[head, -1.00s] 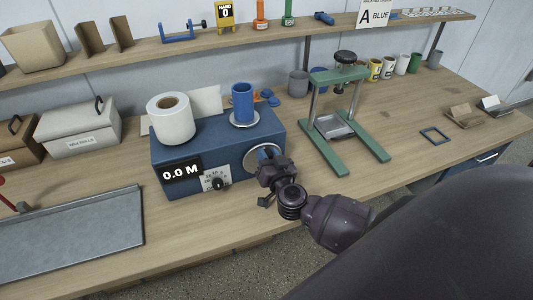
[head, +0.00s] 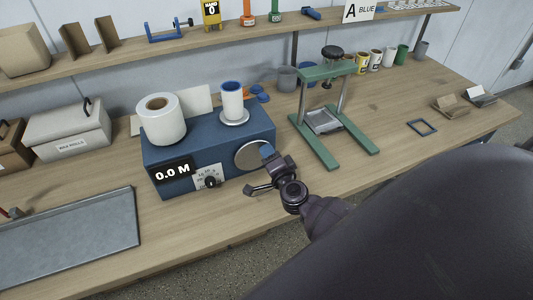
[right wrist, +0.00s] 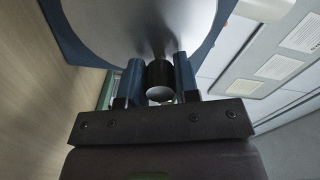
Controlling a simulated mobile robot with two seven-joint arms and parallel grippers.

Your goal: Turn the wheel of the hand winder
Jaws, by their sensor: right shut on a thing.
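The hand winder (head: 225,145) is a blue box on the bench, with a silver wheel (head: 250,156) on its front at the right. Its display (head: 172,173) reads 0.0 M. A large white roll (head: 161,118) and a narrower white spool with a blue top (head: 232,103) stand on top. My right gripper (head: 268,153) is at the wheel's right edge. In the right wrist view its blue fingers are on both sides of the wheel's black knob (right wrist: 160,80), shut on it, with the wheel face (right wrist: 130,25) just beyond. My left gripper is out of view.
A green press frame (head: 328,110) stands right of the winder. A grey plate (head: 75,235) lies at the left, in front of a lidded box (head: 68,135). Several cups (head: 375,60) line the back.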

